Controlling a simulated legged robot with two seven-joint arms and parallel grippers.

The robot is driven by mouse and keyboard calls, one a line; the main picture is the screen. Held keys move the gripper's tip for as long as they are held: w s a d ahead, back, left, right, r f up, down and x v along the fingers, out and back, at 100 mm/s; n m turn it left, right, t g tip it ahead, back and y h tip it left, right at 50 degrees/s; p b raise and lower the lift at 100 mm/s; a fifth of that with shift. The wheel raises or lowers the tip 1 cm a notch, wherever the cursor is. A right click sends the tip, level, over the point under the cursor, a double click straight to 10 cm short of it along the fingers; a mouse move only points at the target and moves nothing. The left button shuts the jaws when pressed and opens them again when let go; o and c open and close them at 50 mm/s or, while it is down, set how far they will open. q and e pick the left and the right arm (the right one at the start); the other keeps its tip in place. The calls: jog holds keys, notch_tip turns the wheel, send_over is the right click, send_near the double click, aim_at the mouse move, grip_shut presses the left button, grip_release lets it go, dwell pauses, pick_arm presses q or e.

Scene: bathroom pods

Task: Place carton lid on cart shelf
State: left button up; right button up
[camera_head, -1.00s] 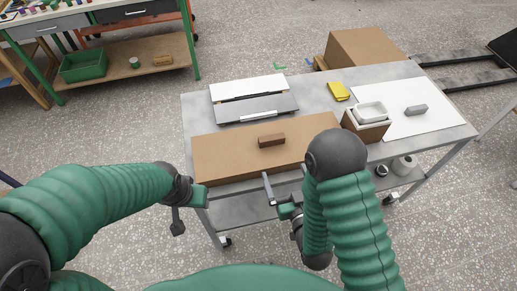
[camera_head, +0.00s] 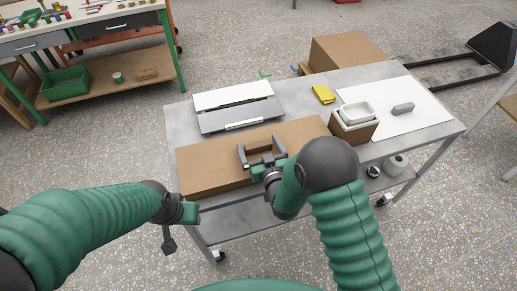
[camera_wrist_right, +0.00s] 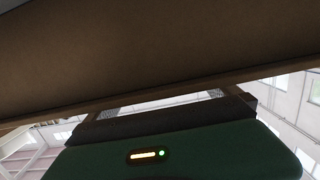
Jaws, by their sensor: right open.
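The carton lid (camera_head: 205,170), a wide flat brown panel, lies on the near left of the grey cart's top. My right gripper (camera_head: 260,148) is over the middle of the lid, open, with its two dark fingers spread on either side of where the lid's brown block handle sits. The handle is mostly hidden by the gripper. In the right wrist view a brown surface (camera_wrist_right: 150,60) fills the top, close to my gripper body. The lower cart shelf (camera_head: 235,218) shows below the near edge. My left gripper (camera_head: 168,242) hangs at the cart's left; its jaws are unclear.
Behind the lid lie a white and grey drawer-like piece (camera_head: 238,105) and a yellow item (camera_head: 323,94). A brown box with a white dish (camera_head: 357,112) stands right of the lid. A brown carton (camera_head: 345,50) stands behind.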

jog(key=shift+a, duration=0.1)
jog(key=c, duration=1.2)
jog(key=shift+c, duration=0.7)
jog(key=shift+r, duration=0.1)
